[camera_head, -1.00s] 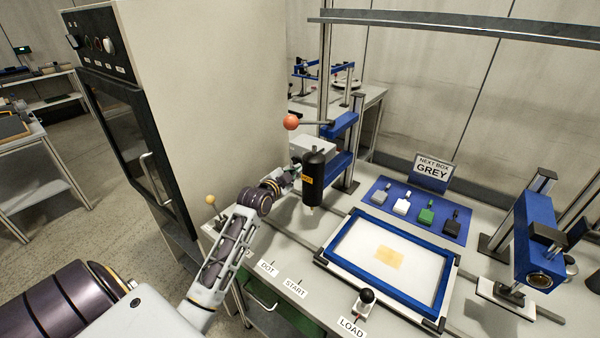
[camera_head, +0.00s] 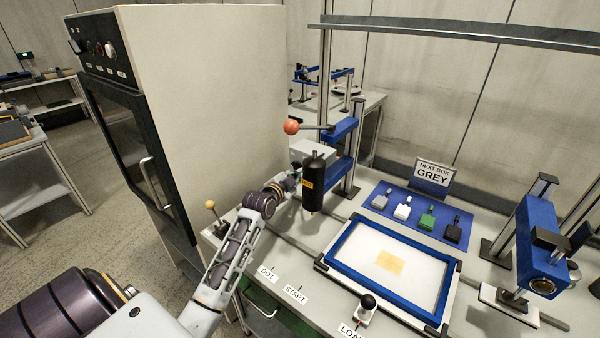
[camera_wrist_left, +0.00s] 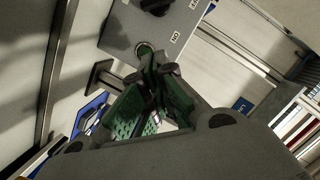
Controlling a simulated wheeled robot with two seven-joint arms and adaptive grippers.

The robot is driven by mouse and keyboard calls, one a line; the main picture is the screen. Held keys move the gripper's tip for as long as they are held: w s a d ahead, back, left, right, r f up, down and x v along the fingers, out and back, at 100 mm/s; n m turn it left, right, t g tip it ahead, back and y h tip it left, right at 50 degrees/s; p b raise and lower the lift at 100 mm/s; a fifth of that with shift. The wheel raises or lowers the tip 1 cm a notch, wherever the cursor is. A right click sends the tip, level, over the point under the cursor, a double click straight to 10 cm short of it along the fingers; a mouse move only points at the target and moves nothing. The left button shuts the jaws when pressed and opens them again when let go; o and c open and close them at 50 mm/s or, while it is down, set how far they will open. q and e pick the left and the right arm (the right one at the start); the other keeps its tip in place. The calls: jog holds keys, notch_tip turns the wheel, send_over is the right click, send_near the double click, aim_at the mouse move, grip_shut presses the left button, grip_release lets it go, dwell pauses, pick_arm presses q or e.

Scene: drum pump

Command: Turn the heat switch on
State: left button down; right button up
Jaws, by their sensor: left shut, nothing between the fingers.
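A grey control box (camera_wrist_left: 180,28) fills the top of the left wrist view. It carries a black knob (camera_wrist_left: 155,5), small white labels too blurred to read fully, and a round dark switch or button (camera_wrist_left: 143,48) with a pale ring. I cannot tell which is the heat switch or how it is set. My left gripper (camera_wrist_left: 156,72) is shut and empty, its green-padded fingertips close below the round switch; contact is unclear. In the head view the box (camera_head: 310,148) stands behind the black cylinder (camera_head: 314,185), and my left gripper (camera_head: 293,181) is partly hidden there. My right gripper is out of view.
A blue-framed tray (camera_head: 340,236) and a blue mat (camera_head: 428,222) with several small blocks lie to the right. A tall cabinet (camera_head: 215,100) stands on the left, and a yellow-knobbed lever (camera_head: 210,205) stands near my arm.

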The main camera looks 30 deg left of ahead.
aim_at(297, 167)
pick_arm(q)
jog(key=shift+w+a+f, duration=0.6)
jog(key=shift+w+f, duration=0.1)
jog(key=shift+w, duration=0.65)
jog(key=shift+w+a+f, duration=0.55)
jog(key=shift+w+f, duration=0.15)
jog(key=shift+w, duration=0.7)
jog(key=shift+w+a+f, duration=0.6)
jog(key=shift+w+f, duration=0.1)
jog(key=shift+w, duration=0.65)
jog(key=shift+d+f+m+b, duration=0.15)
jog(key=shift+f+m+b, duration=0.25)
jog(key=shift+m, duration=0.7)
jog(key=shift+f+m+t+y, duration=0.25)
jog(key=shift+f+m, duration=0.2)
jog(key=shift+m, duration=0.35)
jog(key=shift+f+m+t+y, duration=0.25)
jog(key=shift+f+m, duration=0.15)
jog(key=shift+m, duration=0.4)
jog(key=shift+a+f, duration=0.2)
jog(key=shift+f, duration=0.3)
jog(key=shift+d, duration=0.15)
dwell(0.4)
